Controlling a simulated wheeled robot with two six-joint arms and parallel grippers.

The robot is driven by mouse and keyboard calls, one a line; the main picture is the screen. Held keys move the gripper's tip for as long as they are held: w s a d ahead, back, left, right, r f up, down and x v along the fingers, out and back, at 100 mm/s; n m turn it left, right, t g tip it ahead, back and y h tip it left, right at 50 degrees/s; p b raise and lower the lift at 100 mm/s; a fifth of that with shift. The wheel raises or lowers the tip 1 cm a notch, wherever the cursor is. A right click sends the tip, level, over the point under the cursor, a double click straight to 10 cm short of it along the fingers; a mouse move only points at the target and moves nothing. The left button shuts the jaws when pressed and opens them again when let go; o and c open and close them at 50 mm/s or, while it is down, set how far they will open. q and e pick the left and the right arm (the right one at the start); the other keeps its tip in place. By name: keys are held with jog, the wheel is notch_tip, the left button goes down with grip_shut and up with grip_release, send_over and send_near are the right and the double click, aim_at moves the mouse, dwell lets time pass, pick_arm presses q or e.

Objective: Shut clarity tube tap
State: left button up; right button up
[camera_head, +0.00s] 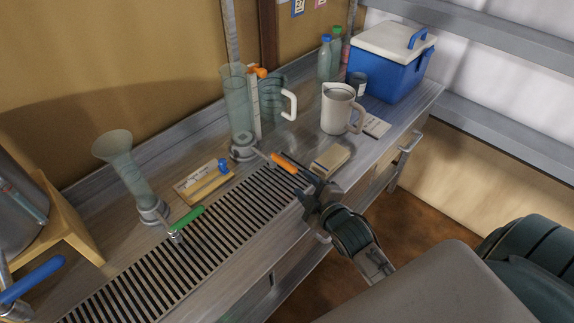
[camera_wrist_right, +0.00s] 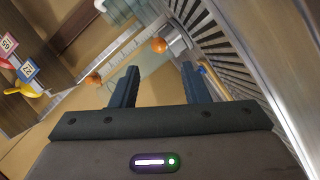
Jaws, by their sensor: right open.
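The clarity tube (camera_head: 238,105) is a tall clear cylinder standing upright at the back of the bench, beside a white scale strip. A grey tap fitting (camera_head: 243,147) is at its foot. Its orange tap handle (camera_head: 284,162) sticks out toward the right front, over the grate. My right gripper (camera_head: 308,187) is open and empty just beyond the handle's outer end. In the right wrist view, a round orange end (camera_wrist_right: 159,45), apparently the handle, shows ahead between the open fingers (camera_wrist_right: 160,70). Whether the fingers touch it cannot be told.
A flared glass vessel (camera_head: 122,160) with a green tap handle (camera_head: 187,218) stands left. A drain grate (camera_head: 165,260) runs along the bench. A small card with a blue item (camera_head: 204,181), a sponge-like block (camera_head: 330,158), a white jug (camera_head: 337,108) and a blue cooler (camera_head: 385,75) are nearby.

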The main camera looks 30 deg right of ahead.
aim_at(292, 171)
jog(key=p+x, duration=0.2)
jog(key=x, duration=0.8)
jog(key=shift+w, duration=0.35)
grip_shut()
